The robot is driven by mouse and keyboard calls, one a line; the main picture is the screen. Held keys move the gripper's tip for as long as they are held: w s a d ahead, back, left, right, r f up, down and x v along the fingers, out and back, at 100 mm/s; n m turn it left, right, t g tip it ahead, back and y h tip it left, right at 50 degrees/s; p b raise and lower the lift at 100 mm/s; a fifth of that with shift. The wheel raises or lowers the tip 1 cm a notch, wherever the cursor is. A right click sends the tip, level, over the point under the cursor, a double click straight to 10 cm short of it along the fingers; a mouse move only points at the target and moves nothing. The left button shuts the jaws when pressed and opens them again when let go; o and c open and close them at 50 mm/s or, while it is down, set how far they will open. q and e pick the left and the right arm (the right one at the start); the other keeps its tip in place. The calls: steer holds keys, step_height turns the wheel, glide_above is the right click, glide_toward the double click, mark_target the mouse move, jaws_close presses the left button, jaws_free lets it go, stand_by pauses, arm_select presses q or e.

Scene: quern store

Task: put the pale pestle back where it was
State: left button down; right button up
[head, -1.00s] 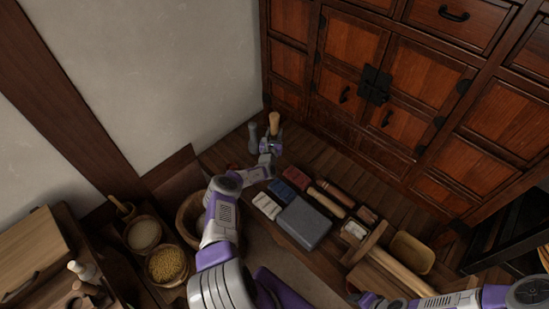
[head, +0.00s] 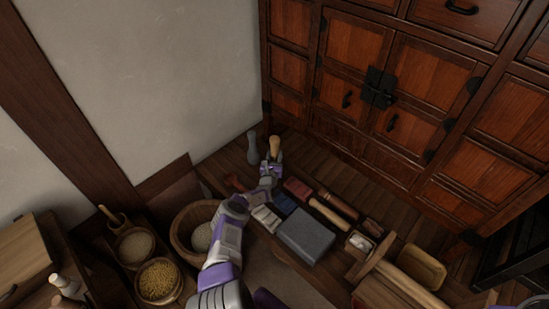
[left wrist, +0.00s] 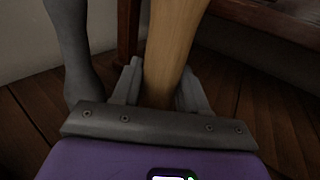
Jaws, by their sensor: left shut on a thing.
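The pale wooden pestle (head: 274,146) stands about upright near the wall corner, beside the cabinet. My left gripper (head: 272,164) is shut on it, around its lower part in the head view. In the left wrist view the pestle (left wrist: 172,50) rises between the two fingers of the left gripper (left wrist: 160,88). Its lower end is hidden by the gripper, so I cannot tell if it touches the floor. A grey pestle-like piece (head: 253,147) stands upright just to its left, apart from it; it also shows in the left wrist view (left wrist: 74,50). My right gripper is not in view.
A wooden cabinet (head: 400,95) stands close behind. Near the arm are a wooden tub (head: 180,232), a grey block (head: 306,235), a red block (head: 297,188) and wooden rollers (head: 338,205). Bowls of grain (head: 158,281) stand at lower left. Bare floor lies between the pestle and cabinet.

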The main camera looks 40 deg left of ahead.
arm_select(q)
steer(key=shift+a+r, duration=0.1)
steer(key=c, duration=0.6)
jaws_free()
steer(key=shift+f, duration=0.2)
steer(key=shift+r, duration=0.15)
steer(key=shift+s+r, duration=0.1)
steer(key=shift+s+d+p, duration=0.3)
steer(key=shift+s+p, duration=0.05)
steer(key=shift+p, duration=0.2)
steer(key=p+v, duration=0.6)
steer(key=v, duration=0.5)
steer(key=shift+p, duration=0.3)
